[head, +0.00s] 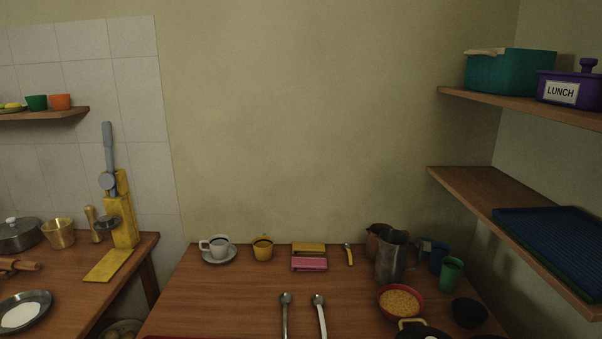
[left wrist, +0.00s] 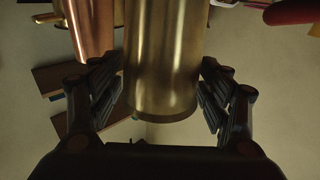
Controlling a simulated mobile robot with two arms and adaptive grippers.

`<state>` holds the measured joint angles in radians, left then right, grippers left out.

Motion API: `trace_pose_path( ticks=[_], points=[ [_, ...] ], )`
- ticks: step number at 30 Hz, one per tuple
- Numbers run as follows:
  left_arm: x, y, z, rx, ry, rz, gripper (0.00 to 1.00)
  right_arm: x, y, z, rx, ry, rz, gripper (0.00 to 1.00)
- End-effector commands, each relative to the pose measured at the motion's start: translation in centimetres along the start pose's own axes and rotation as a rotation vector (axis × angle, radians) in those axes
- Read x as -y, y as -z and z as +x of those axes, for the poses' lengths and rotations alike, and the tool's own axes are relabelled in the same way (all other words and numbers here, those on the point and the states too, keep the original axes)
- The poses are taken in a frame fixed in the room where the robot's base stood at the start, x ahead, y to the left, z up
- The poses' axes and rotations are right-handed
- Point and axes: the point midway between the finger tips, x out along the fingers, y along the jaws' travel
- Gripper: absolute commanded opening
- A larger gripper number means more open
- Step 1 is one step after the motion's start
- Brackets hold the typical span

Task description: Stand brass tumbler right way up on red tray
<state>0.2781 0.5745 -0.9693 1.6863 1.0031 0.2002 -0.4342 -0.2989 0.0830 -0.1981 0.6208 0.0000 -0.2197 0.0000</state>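In the left wrist view a smooth brass cylinder, which looks like the brass tumbler (left wrist: 165,60), lies between the two fingers of my left gripper (left wrist: 162,88). One finger is close at each side; I cannot tell whether the pads press on it. Its near end faces my palm; its other end runs out of the frame, so its open end is not clear. Only a thin red edge, probably the red tray (head: 340,338), shows at the bottom of the head view. Neither gripper shows in the head view.
A copper vessel (left wrist: 90,28) is beside the cylinder in the wrist view. The wooden table (head: 235,295) holds cups, two spoons, a steel pitcher (head: 391,258) and a red bowl (head: 400,301). A brass cup (head: 59,233) stands on the left counter. Shelves line the right wall.

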Motion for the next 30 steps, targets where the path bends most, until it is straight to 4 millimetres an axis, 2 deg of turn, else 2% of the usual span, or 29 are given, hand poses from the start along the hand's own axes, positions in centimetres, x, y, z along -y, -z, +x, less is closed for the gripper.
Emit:
trace_pose_path(
  ticks=[1, 3, 7, 8, 30],
  points=[
    [0.0, 0.0, 0.0, 0.000, 0.000, 0.000, 0.49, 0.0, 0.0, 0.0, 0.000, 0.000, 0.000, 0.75],
    [0.0, 0.0, 0.0, 0.000, 0.000, 0.000, 0.34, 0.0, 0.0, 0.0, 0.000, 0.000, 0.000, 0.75],
    [0.0, 0.0, 0.0, -0.001, 0.000, 0.000, 0.33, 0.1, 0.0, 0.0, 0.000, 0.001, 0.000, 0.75],
    [0.0, 0.0, 0.0, -0.001, 0.000, 0.000, 0.29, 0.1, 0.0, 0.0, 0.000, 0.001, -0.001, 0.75],
    [0.0, 5.8, 0.0, -0.002, 0.000, 0.000, 0.29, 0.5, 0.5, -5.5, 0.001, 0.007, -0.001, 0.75]
  ],
)
